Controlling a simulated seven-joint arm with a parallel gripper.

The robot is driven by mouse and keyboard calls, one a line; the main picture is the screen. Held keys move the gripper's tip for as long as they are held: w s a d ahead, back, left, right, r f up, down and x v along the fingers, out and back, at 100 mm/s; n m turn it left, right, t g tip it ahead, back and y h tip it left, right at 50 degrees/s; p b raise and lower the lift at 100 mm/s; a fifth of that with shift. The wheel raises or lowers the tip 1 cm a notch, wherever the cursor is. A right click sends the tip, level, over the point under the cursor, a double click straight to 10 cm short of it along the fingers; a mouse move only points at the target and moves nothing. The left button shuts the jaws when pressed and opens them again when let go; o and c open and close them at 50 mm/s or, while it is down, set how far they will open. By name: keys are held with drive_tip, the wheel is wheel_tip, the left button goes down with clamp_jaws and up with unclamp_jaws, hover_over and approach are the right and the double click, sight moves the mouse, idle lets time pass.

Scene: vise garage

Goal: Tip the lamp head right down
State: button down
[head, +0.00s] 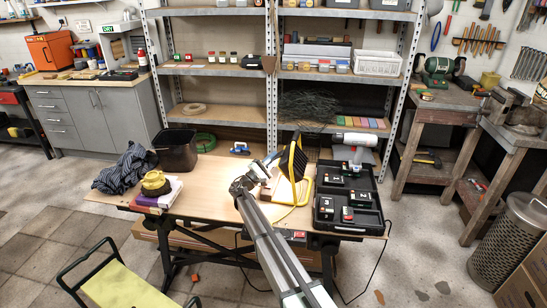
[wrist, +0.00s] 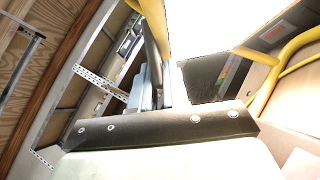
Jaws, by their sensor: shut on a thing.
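The work lamp stands on the table with a yellow frame (head: 303,178). Its head (head: 293,158) is a dark panel with a yellow rim, seen nearly edge-on and steeply tilted. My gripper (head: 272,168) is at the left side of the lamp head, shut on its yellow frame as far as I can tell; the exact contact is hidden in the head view. In the wrist view, the lamp's yellow frame (wrist: 262,40) passes close in front, beside a glaring white area. The fingertips are hard to make out there.
An open black case (head: 347,222) with several batteries lies right of the lamp, with a drill (head: 357,145) behind it. A black bin (head: 177,150), a striped cloth (head: 125,168) and a yellow item on books (head: 155,183) are at left.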

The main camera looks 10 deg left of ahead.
drive_tip(key=shift+f, duration=0.45)
drive_tip(key=c, duration=1.2)
unclamp_jaws()
drive_tip(key=shift+r, duration=0.1)
drive_tip(key=shift+s+a, duration=0.1)
drive_tip(key=shift+v, duration=3.65)
